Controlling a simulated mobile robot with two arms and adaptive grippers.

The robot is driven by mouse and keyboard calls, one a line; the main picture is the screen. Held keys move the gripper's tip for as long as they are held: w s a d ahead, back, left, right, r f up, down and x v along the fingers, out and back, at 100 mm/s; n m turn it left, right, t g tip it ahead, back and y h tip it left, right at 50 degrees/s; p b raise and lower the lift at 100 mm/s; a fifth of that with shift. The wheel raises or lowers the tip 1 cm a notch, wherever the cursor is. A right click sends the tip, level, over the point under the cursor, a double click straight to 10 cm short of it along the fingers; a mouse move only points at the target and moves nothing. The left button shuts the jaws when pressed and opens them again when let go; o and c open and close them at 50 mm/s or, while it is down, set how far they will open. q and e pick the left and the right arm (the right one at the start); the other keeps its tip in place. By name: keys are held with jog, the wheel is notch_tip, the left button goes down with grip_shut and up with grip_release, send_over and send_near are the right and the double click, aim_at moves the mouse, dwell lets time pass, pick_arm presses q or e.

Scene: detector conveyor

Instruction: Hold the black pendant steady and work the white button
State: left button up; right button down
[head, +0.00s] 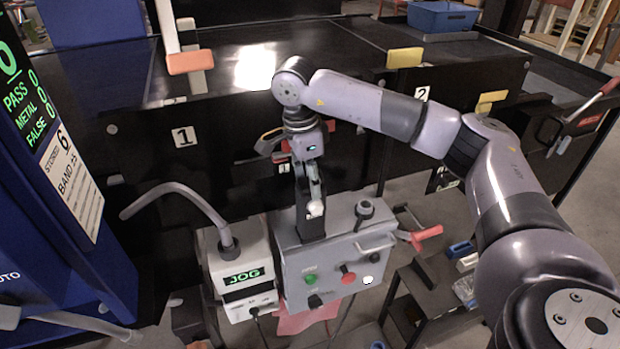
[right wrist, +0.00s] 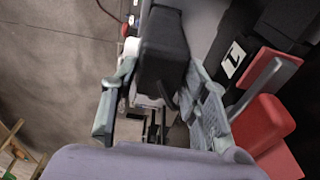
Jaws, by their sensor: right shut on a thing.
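The black pendant (head: 310,222) stands upright against the grey control box (head: 340,255) in the head view. In the right wrist view the black pendant (right wrist: 163,48) lies between the two grey fingers. My right gripper (head: 314,190) comes down from above and is shut on the pendant's upper part. A white round button (head: 368,281) sits on the front of the grey box, right of a red button (head: 347,274) and a green button (head: 310,281). The right gripper is apart from it. My left gripper is not in view.
A white unit with a JOG display (head: 243,276) and curved hose stands left of the box. A red-handled lever (head: 427,233) sticks out to the right. A blue cabinet (head: 60,200) fills the left.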

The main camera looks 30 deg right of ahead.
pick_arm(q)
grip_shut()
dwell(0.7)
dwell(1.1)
